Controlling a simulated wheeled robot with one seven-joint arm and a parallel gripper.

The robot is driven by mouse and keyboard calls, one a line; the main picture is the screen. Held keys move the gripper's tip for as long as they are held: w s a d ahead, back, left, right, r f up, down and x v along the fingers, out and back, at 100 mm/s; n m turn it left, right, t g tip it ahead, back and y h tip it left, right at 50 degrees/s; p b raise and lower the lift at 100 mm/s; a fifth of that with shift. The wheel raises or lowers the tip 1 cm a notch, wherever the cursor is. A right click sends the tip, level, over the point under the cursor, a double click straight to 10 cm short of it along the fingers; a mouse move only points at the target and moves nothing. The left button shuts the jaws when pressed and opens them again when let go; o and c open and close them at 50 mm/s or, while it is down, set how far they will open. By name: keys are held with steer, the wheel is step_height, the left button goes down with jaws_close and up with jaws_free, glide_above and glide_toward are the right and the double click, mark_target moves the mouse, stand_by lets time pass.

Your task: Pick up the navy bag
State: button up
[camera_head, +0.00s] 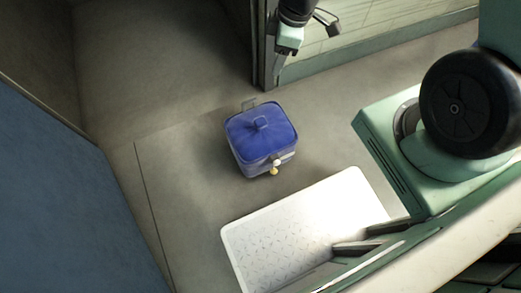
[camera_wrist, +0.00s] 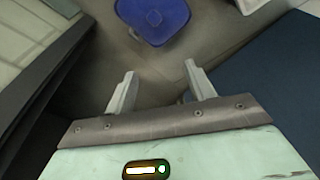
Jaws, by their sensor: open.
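The navy bag (camera_head: 260,134) stands upright on the grey floor in the middle of the head view. It is boxy, with a deep blue top, a small loop handle on the lid and a thin loop at its back edge. A small white and yellow charm (camera_head: 275,166) hangs at its front. In the wrist view the bag (camera_wrist: 152,18) is at the top edge, partly cut off, beyond my fingertips. My gripper (camera_wrist: 161,70) is open and empty, with grey floor between its fingers. In the head view my gripper is high at the top, apart from the bag.
A white patterned mat or tray (camera_head: 290,232) lies just in front of the bag. A blue panel (camera_head: 60,195) stands at the left. A dark post (camera_head: 265,45) and a panelled wall (camera_head: 370,30) are behind the bag. Bare floor lies left of the bag.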

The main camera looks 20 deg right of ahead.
steer(key=w+d+f+n+y+b, duration=0.15)
steer(key=f+b, duration=0.35)
steer(key=f, duration=0.5)
steer(key=d+f+y+b, duration=0.15)
steer(key=f+b, duration=0.25)
steer(key=f, duration=0.5)
steer(key=d+b+x, duration=0.1)
steer(key=b+x, duration=1)
steer(key=x, duration=0.6)
steer(key=shift+w+f+t+h+b, duration=0.25)
steer(key=shift+f+t+h+b, duration=0.05)
steer(key=shift+f+h, duration=0.15)
jaws_close()
